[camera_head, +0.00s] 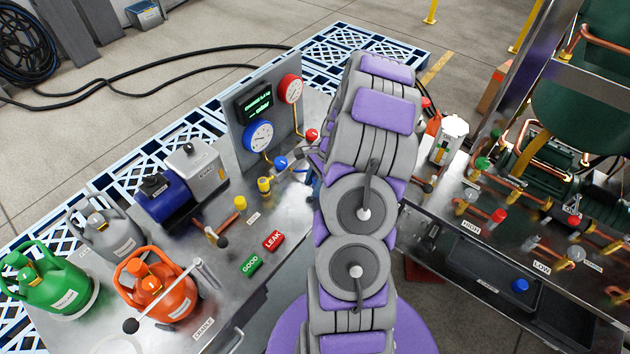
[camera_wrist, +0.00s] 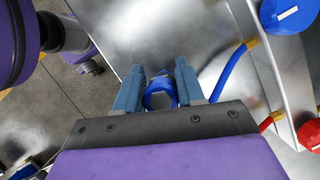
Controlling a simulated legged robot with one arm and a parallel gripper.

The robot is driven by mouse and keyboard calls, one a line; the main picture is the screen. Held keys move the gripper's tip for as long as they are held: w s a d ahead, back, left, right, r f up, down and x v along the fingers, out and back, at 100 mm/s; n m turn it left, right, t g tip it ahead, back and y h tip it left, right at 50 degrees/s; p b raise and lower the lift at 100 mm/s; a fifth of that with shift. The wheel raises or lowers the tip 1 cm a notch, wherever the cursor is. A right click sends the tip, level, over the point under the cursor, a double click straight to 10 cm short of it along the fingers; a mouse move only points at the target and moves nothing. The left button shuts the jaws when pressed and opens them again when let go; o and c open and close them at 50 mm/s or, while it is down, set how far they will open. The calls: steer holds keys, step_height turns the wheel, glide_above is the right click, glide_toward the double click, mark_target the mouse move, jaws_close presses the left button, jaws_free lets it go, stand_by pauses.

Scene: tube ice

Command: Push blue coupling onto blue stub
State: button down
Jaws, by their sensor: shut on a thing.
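My gripper (camera_wrist: 160,92) points down at the metal bench in the wrist view. Its blue-grey fingers are shut on the blue coupling (camera_wrist: 158,100), a blue ring with a grey metal centre. In the head view my arm hides most of the gripper, and only a bit of blue finger shows beside the arm near the gauge panel. I cannot make out the blue stub for certain in either view. A blue knob (camera_head: 280,162) sits on the valve fittings just left of the arm.
A panel with a blue gauge (camera_head: 259,136) and a red gauge (camera_head: 291,88) stands beside the arm. A blue pump (camera_head: 167,200) and an orange cylinder (camera_head: 160,285) stand at left. Right of the arm, a dark tray (camera_head: 480,262) holds a blue cap (camera_head: 520,285) near copper pipework.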

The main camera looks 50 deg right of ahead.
steer(key=shift+f, duration=0.65)
stand_by(0.7)
steer(key=c, duration=0.6)
jaws_free()
steer(key=shift+r, duration=0.1)
steer(key=p+v, duration=0.2)
steer(key=v, duration=1.5)
steer(key=shift+w+r, duration=0.1)
